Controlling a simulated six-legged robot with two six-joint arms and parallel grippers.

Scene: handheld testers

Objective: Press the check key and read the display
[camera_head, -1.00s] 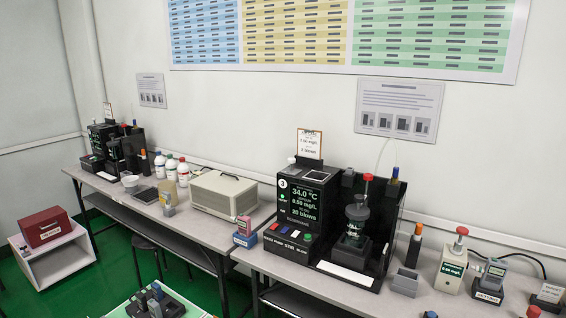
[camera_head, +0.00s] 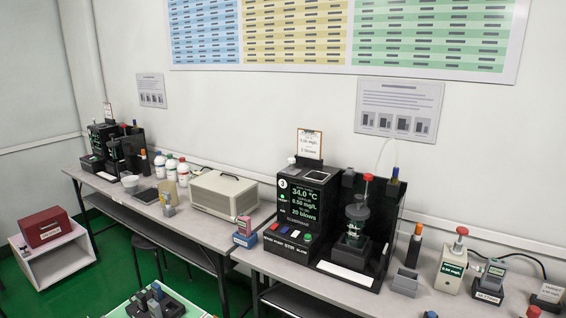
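A black tester station marked 3 (camera_head: 307,208) stands on the right-hand bench. Its lit display (camera_head: 306,203) reads 34.0 °C, 0.50 mg/L and 20 blows, with smaller text too fine to read. A row of coloured keys (camera_head: 290,234) runs along its front ledge; I cannot tell which is the check key. Neither of my grippers shows.
A dark rack with a clamped vessel (camera_head: 356,220) adjoins the station. A cream box with a red knob (camera_head: 451,268) and a small grey bin (camera_head: 405,282) stand to its right. A beige case (camera_head: 222,193) and bottles (camera_head: 171,168) occupy the left bench. Green floor lies below.

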